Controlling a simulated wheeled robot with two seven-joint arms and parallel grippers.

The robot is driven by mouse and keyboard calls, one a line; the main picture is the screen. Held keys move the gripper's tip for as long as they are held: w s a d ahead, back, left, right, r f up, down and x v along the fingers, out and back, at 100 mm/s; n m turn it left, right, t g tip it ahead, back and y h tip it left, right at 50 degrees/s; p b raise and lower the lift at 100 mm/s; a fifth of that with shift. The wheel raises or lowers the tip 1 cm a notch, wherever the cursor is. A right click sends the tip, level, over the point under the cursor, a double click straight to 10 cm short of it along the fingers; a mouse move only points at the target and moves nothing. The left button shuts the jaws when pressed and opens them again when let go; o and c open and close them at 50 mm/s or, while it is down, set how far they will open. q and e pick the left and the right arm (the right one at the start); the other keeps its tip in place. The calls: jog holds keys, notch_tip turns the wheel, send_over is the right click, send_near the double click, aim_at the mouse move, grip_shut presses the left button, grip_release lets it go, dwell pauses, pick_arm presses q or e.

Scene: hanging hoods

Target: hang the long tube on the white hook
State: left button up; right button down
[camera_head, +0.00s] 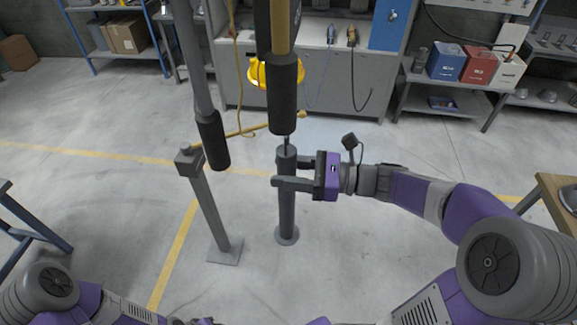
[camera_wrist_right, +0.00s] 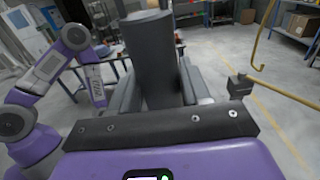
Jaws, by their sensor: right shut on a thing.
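My right gripper (camera_head: 284,171) is shut around the upper part of a grey upright tube (camera_head: 287,210), whose wide round foot is near the floor. I cannot tell if the foot touches the floor. The right wrist view shows the dark grey tube (camera_wrist_right: 152,60) between the fingers (camera_wrist_right: 155,88). A thin rod joins its top to a black sleeve (camera_head: 283,98) on a yellow pole above. I cannot tell which part is the long tube. I cannot make out a white hook. My left gripper is not clearly in view.
A grey post (camera_head: 212,205) with a square foot stands left of the held tube, with a yellow bar (camera_head: 255,130) behind it. Another black-ended tube (camera_head: 212,138) hangs beside the post. A table (camera_head: 545,195) stands at the right. Floor in front is free.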

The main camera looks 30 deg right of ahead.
jog(key=b+x, duration=0.1)
jog(key=x, duration=0.6)
jog(key=shift+w+a+f+b, duration=0.15)
jog(key=shift+w+a+b, duration=0.1)
jog(key=shift+a+b, duration=0.15)
jog(key=shift+w+a, duration=0.25)
jog(key=shift+a, duration=0.15)
dwell(0.8)
jog(key=shift+b+x, duration=0.3)
jog(key=shift+x, duration=0.75)
jog(key=shift+w, duration=0.1)
jog(key=shift+b+x, duration=0.3)
jog(key=shift+x, duration=1.15)
jog(key=shift+f+b, duration=1.25)
jog(key=shift+f, duration=0.1)
jog(key=shift+c, duration=2.2)
grip_release()
